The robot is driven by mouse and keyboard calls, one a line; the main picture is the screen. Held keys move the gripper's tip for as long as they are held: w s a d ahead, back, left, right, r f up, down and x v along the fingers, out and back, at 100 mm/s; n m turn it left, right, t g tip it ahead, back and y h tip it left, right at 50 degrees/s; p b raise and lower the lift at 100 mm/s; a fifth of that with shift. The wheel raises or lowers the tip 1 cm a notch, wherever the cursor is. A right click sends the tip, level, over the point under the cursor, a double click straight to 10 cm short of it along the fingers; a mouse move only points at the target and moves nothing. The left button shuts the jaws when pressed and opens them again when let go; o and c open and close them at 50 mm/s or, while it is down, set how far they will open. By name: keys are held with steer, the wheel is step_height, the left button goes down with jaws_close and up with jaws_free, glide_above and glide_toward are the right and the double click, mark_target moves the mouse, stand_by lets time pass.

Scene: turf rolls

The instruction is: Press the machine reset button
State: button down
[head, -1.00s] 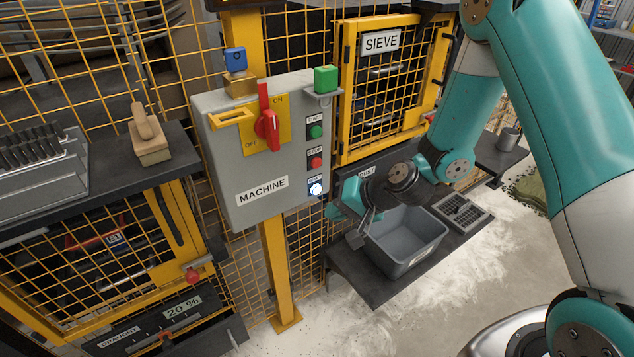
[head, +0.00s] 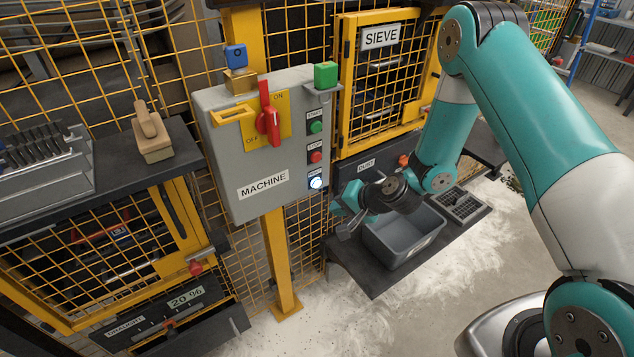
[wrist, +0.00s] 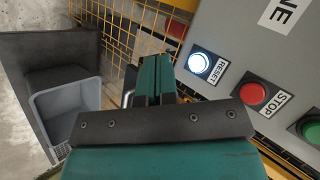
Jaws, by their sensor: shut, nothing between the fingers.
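The reset button (head: 315,183) is a round, white lit button at the lower right of the grey MACHINE box (head: 230,165). It also shows in the wrist view, glowing, beside its RESET label (wrist: 197,63). The red stop button (head: 316,157) and green start button (head: 316,127) sit above it in the head view. My gripper (head: 340,222) is below and to the right of the reset button, over the near left of the grey bin. In the wrist view my gripper (wrist: 153,75) has its fingers together and empty, left of the button and apart from it.
A red rotary switch (head: 268,122) is on the box front. A grey bin (head: 405,240) stands on a dark shelf (head: 365,278) under my arm. The yellow sieve door (head: 385,85) is at right, and yellow mesh surrounds the box. A wooden-handled brush (head: 152,135) lies on the left shelf.

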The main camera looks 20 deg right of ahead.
steer(key=shift+w+a, duration=0.3)
steer(key=shift+w, duration=0.6)
steer(key=shift+w+a, duration=0.3)
steer(key=shift+w, duration=0.65)
steer(key=shift+w+a, duration=0.3)
steer(key=shift+w, duration=0.6)
steer(key=shift+w, duration=0.15)
steer(key=shift+w+a+b, duration=0.15)
steer(key=shift+w+b, duration=0.1)
steer(key=shift+b, duration=0.1)
steer(key=shift+w+a, duration=0.1)
steer(key=shift+w, duration=0.35)
steer(key=shift+s, duration=0.15)
stand_by(0.5)
steer(key=shift+s+d, duration=0.25)
steer(key=shift+s, duration=0.45)
steer(key=shift+s+d, duration=0.25)
steer(key=shift+s, duration=0.55)
steer(key=shift+s+d, duration=0.25)
steer(key=shift+s, duration=0.55)
steer(key=shift+s+d, duration=0.25)
steer(key=shift+s, duration=0.55)
